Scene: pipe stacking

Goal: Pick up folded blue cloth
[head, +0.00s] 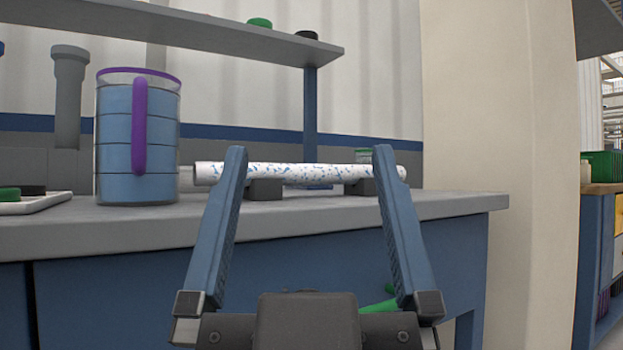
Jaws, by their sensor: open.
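I see no folded blue cloth that I can make out for certain. A small blue patch (318,187) shows under the speckled pipe, and I cannot tell whether it is cloth or the foot of the blue shelf post. My gripper (311,150) is open and empty, its two blue fingers pointing up and spread wide in front of the bench edge. The white pipe with blue speckles (300,174) lies level on two dark supports on the bench, behind the fingers. The fingers hide parts of the pipe near both ends.
A blue banded jug (112,140) with a purple handle stands left on the grey bench top (465,201). A shelf (215,32) hangs above, held by a blue post (310,115). A grey upright pipe (69,95) stands at the back left. A pale pillar (535,150) is at right.

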